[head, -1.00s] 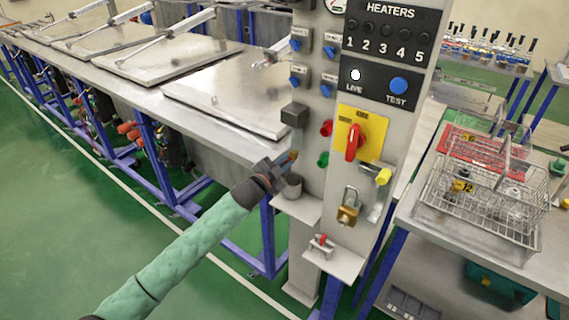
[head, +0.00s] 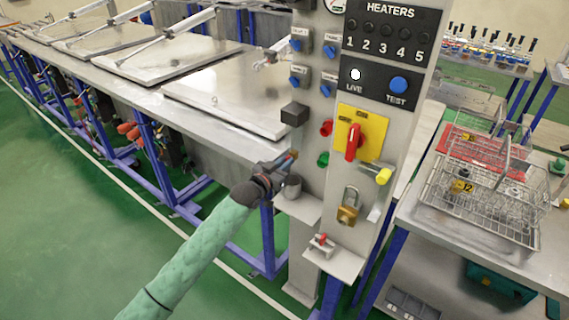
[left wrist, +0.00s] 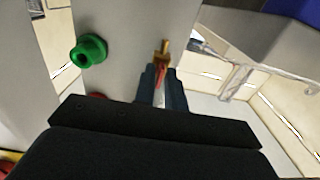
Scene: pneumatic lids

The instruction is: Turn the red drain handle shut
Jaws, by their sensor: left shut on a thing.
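My left gripper (head: 286,160) is at the left side of the grey control column, above a small grey cup. In the left wrist view its dark fingers (left wrist: 161,88) are shut on a thin red piece (left wrist: 160,75), which looks like the red drain handle. A brass part (left wrist: 163,50) shows just beyond the fingertips. In the head view only a small orange-brown tip (head: 295,154) shows there, and the fingers hide most of the handle. I cannot tell its exact turn angle. My right gripper is not in view.
The control column (head: 309,180) carries a red rotary switch (head: 352,142) on a yellow plate, a padlock (head: 348,207) and a green button (head: 323,159). The grey cup (head: 293,187) stands on a ledge below my gripper. Lidded tanks (head: 235,92) line the left; a wire basket (head: 485,205) stands right.

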